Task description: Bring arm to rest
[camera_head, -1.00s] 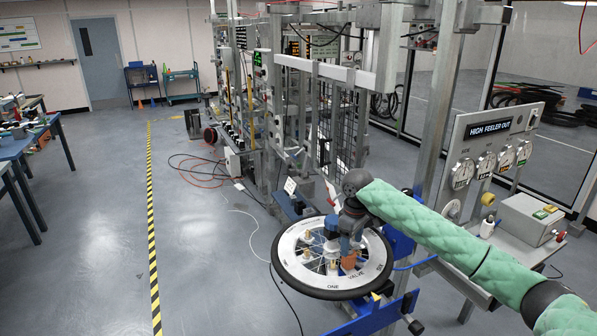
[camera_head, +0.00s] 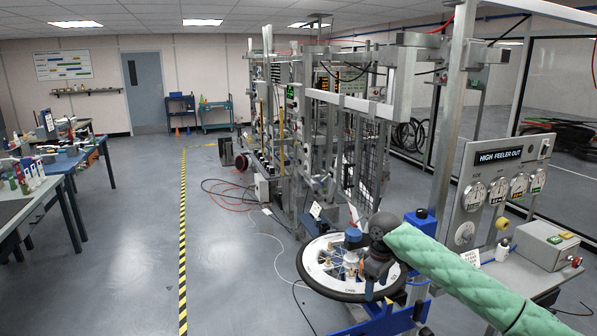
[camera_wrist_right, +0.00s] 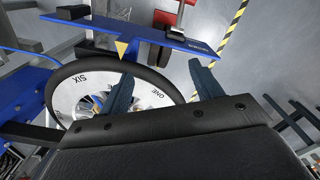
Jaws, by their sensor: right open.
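My right arm, in a green quilted sleeve, comes in from the right in the head view. Its dark right gripper (camera_head: 372,288) points down over the right part of a wheel (camera_head: 325,282) with a black tyre and a white lettered disc. The gripper and wrist hide part of the disc in the head view. My left gripper is not in view.
Metal frame machinery (camera_head: 350,103) stands behind the wheel. A gauge panel (camera_head: 497,190) and a grey button box (camera_head: 545,245) are at the right. A blue support (camera_head: 380,322) is below the wheel. Open floor lies left, with a yellow-black stripe (camera_head: 183,240) and workbenches (camera_head: 75,165).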

